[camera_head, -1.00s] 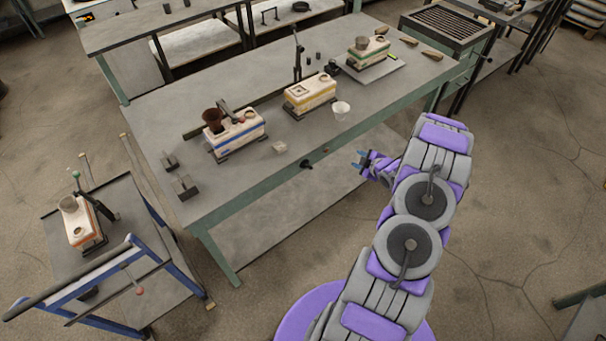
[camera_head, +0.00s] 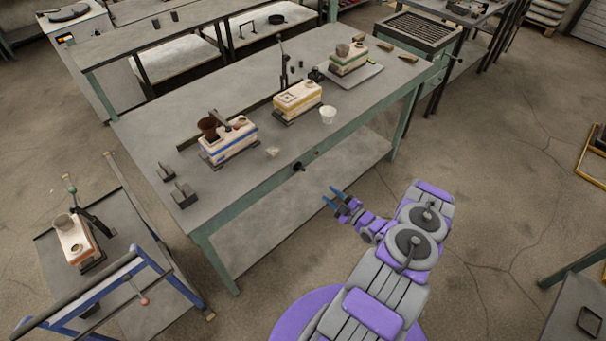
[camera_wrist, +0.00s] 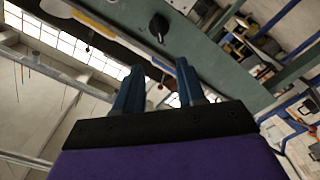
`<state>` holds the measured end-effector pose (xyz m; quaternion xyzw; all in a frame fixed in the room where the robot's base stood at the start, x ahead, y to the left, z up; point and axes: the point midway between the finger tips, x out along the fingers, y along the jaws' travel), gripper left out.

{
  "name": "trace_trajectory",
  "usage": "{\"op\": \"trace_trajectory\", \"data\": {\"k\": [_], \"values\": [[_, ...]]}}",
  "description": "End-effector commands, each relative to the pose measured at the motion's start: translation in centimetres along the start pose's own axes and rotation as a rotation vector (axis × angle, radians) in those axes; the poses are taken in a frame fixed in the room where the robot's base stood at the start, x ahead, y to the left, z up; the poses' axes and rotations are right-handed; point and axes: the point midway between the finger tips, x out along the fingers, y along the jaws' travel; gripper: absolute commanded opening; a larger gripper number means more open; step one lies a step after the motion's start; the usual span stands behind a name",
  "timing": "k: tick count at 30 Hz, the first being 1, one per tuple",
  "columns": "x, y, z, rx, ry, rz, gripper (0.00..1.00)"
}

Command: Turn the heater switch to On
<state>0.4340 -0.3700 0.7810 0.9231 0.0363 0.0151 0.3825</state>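The heater switch looks like the black knob (camera_head: 298,167) on the front edge of the green-framed workbench (camera_head: 228,215). In the wrist view the knob (camera_wrist: 158,27) shows on the green rail, beyond my fingertips. Its markings are too small to read. My gripper (camera_head: 335,194) is in front of the bench, to the right of the knob and lower in the picture, apart from it. In the wrist view my gripper (camera_wrist: 158,72) has its two blue fingers spread with nothing between them.
On the bench stand several white boxes with coloured stripes, such as the blue-striped one (camera_head: 228,141), and a white cup (camera_head: 327,115) near the front edge. A blue-railed cart (camera_head: 125,285) stands at the left.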

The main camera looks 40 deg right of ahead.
Motion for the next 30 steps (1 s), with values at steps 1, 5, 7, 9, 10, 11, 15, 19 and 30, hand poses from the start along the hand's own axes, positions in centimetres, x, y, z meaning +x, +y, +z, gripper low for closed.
{"op": "trace_trajectory", "data": {"k": [1, 5, 7, 9, 10, 11, 15, 19, 30], "values": [[1.0, -0.1, -0.1, -0.001, 0.003, -0.002, 0.39], [3.6, -0.1, -0.1, -0.004, 0.004, -0.002, 0.39], [5.0, -0.1, -0.1, -0.005, 0.004, -0.002, 0.39], [6.4, -0.1, -0.3, -0.005, 0.005, -0.002, 0.39], [7.0, -0.1, -0.3, -0.006, 0.004, -0.001, 0.39], [7.6, -0.2, -0.3, -0.006, 0.004, -0.001, 0.39], [10.3, -0.2, -0.3, -0.005, 0.002, -0.002, 0.39], [12.5, -0.2, -0.2, -0.004, 0.002, -0.001, 0.39], [15.1, 0.0, -0.1, -0.001, -0.001, 0.000, 0.39]]}}
